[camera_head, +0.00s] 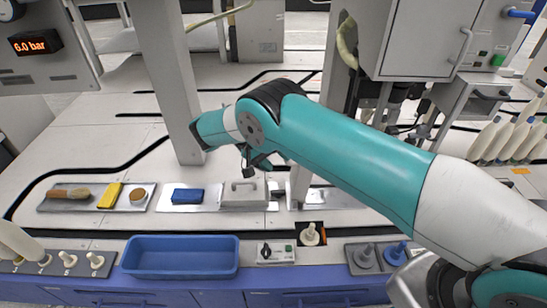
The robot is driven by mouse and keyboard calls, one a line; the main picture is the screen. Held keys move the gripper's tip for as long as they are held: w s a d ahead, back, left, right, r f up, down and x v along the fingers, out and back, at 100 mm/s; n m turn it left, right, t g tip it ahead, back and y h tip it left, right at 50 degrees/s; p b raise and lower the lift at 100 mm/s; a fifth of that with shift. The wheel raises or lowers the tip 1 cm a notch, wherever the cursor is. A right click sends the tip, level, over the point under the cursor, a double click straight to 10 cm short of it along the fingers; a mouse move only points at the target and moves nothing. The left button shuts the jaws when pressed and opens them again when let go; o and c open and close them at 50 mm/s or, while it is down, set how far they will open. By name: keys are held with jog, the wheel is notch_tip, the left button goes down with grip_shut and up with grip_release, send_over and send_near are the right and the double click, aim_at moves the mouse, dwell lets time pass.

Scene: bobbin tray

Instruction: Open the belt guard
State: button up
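A grey box-shaped cover with a raised handle on top, which I take to be the belt guard (243,196), sits on a metal plate on the bench, left of centre. It appears closed down flat, and its inside does not show. My teal and white arm reaches in from the lower right. Dark parts at its end, which seem to be my gripper (259,163), hang above and slightly right of the cover, apart from its handle. The fingers are too small and too hidden to tell whether they are open or shut.
A blue block (187,196) lies left of the cover. Further left a tray (50,205) holds a brush, a yellow item and a round pad. A blue bin (180,257) and a small switch box (276,254) stand in front. A grey post (172,90) rises behind.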

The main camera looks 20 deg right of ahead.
jog(key=shift+f, duration=0.4)
notch_tip(320, 180, up, 21)
jog(key=p, duration=1.2)
jog(key=shift+a, duration=0.15)
jog(key=shift+f, duration=0.1)
